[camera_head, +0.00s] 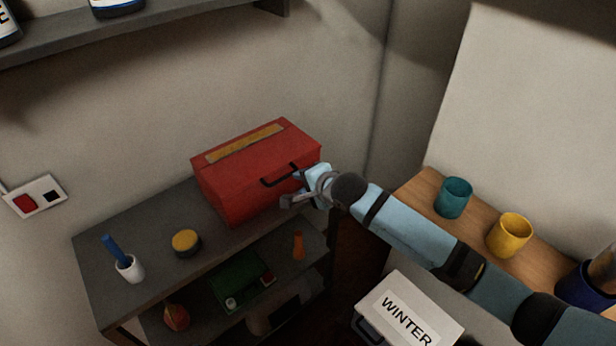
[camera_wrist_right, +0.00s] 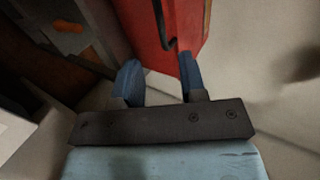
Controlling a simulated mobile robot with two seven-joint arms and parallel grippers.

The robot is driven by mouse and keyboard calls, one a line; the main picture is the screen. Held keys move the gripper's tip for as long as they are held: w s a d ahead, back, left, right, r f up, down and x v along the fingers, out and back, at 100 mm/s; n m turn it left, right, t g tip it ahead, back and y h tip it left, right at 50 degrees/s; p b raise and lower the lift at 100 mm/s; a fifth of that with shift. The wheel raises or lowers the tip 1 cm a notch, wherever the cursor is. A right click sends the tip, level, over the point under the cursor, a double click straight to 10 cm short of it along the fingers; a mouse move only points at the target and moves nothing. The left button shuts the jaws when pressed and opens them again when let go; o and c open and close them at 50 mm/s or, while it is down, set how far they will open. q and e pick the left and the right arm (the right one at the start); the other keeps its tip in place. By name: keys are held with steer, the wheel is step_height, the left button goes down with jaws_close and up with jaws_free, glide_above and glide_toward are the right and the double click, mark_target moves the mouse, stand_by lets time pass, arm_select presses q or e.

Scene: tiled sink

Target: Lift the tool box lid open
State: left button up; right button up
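The red tool box (camera_head: 240,192) stands on the grey shelf unit against the wall, its lid down. A yellow-brown strip (camera_head: 245,143) runs along the lid, and a dark handle (camera_head: 279,175) is on its front. My right gripper (camera_head: 292,189) is at the box's front right, close to the handle. In the right wrist view the two blue fingers (camera_wrist_right: 158,82) are apart with nothing visible between them. The red box (camera_wrist_right: 185,30) and part of its dark handle (camera_wrist_right: 162,22) lie just beyond the fingertips. I cannot tell whether a finger touches the box. My left gripper is not in view.
On the grey top (camera_head: 150,227) stand a white cup with a blue item (camera_head: 128,267) and a yellow-topped tin (camera_head: 186,242). A wooden surface at right holds a teal cup (camera_head: 453,197) and yellow cup (camera_head: 508,235). A WINTER box (camera_head: 408,308) is below my right arm.

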mark_target(285, 179)
steer(key=b+x, duration=0.7)
steer(key=x, duration=0.2)
steer(key=shift+w+a+f, duration=0.15)
steer(key=shift+f, duration=0.05)
steer(key=shift+b+x, duration=0.5)
steer(key=shift+x, duration=0.3)
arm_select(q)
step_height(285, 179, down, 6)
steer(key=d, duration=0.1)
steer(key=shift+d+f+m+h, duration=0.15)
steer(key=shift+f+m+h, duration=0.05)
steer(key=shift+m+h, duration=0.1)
arm_select(e)
steer(key=shift+r, duration=0.1)
steer(key=c, duration=0.7)
